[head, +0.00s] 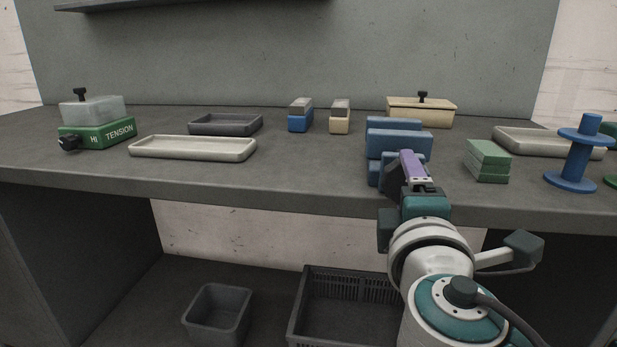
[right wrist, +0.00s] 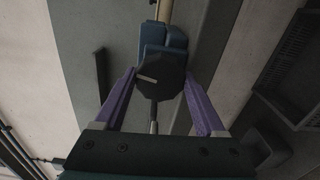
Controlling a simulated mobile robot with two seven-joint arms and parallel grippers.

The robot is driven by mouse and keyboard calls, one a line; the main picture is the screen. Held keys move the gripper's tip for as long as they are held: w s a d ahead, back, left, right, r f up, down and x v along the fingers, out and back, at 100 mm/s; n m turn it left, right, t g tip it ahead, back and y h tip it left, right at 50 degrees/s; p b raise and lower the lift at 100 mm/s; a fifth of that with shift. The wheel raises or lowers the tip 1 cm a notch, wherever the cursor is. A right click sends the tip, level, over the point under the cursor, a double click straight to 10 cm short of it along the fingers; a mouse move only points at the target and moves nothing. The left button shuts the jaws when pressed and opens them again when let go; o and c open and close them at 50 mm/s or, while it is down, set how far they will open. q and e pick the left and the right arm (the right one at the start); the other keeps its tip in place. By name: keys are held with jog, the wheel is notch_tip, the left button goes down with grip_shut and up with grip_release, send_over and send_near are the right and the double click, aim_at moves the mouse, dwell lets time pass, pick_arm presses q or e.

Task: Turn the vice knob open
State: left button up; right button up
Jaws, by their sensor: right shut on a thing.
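The blue vice (head: 393,124) stands near the bench's front edge, right of centre in the head view. My right gripper (head: 408,160) is in front of it, with a purple finger reaching up at its front. In the right wrist view, the dark faceted vice knob (right wrist: 160,84) has a pale line on its face and sits between the purple fingers of my right gripper (right wrist: 160,77), which is shut on it. Blue vice parts (right wrist: 163,38) show behind the knob. My left gripper is out of view.
Green blocks (head: 488,160) and a blue spool (head: 577,155) stand to the vice's right. A beige box (head: 420,117) with a black knob is behind it. A pale tray (head: 193,148) and green tension unit (head: 97,134) are left. Bins (head: 217,314) stand below the bench.

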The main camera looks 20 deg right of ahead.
dwell(0.4)
jog(key=o, duration=1.3)
jog(key=v, duration=1)
jog(key=shift+d, duration=0.1)
